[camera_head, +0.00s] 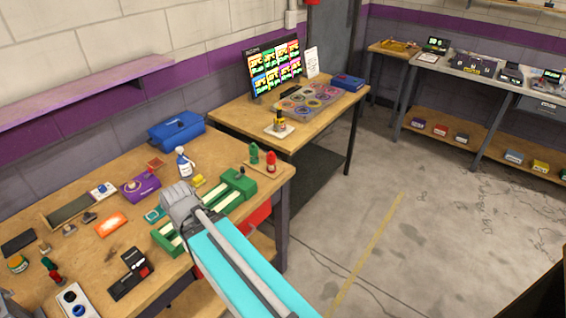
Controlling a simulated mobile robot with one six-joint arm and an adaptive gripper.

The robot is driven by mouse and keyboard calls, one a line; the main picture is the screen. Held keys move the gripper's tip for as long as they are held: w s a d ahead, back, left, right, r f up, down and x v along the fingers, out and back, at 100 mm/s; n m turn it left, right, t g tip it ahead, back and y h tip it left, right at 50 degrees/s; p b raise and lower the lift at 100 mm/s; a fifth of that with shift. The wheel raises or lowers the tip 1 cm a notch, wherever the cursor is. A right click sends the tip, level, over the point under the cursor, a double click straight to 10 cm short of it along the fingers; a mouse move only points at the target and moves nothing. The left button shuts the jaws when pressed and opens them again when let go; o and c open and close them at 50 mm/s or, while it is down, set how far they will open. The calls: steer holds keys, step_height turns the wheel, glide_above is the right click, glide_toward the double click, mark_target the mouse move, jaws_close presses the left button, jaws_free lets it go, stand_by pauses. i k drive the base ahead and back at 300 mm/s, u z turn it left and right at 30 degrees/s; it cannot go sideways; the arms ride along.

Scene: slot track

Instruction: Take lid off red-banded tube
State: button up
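I cannot make out a tube that clearly has a red band and a lid. A small red bottle-like piece (271,162) stands upright with a green one (254,153) on a wooden base at the right end of the near bench. A dark red and green upright piece (52,271) stands at the bench's left end, too small to identify. My cyan arm reaches up from the bottom over the bench's front edge to a grey joint near the green slotted track (236,187). My gripper's fingers do not show.
The near wooden bench (120,235) also holds a blue case (176,131), a spray bottle (183,163), a purple box (140,187) and an orange piece (111,224). A second table (240,112) carries a screen (274,68). Open floor (420,200) lies to the right.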

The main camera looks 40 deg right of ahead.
mark_target(271, 157)
steer(key=z, duration=1.05)
